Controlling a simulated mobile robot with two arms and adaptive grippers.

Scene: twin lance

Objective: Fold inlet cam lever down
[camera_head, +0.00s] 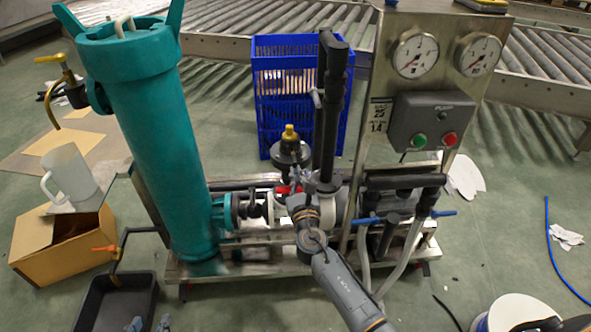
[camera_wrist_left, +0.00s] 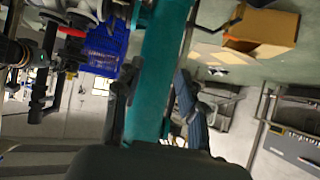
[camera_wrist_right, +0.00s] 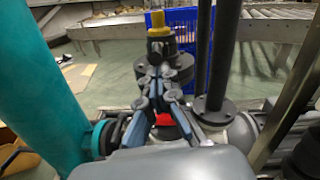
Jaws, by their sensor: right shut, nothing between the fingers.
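A small red lever (camera_head: 284,189) sits on the pipework between the teal vessel (camera_head: 152,150) and the black upright pipe. In the right wrist view the red lever (camera_wrist_right: 168,119) shows behind and between my finger links, partly hidden; I cannot tell its angle. My right gripper (camera_wrist_right: 158,84) is shut and empty, its tips in front of the dark fitting with the yellow cap (camera_wrist_right: 157,22). I cannot tell whether it touches the lever. My left gripper (camera_wrist_left: 155,90) is open and empty, with the teal vessel showing between its fingers; its tips show at the head view's bottom edge (camera_head: 148,325).
The control panel (camera_head: 425,120) with gauges stands right of the pipework. A blue crate (camera_head: 262,75) stands behind. A black tray (camera_head: 95,305) and a cardboard box (camera_head: 45,250) are on the floor at left. Black upright pipes (camera_wrist_right: 221,50) stand close right of my right fingers.

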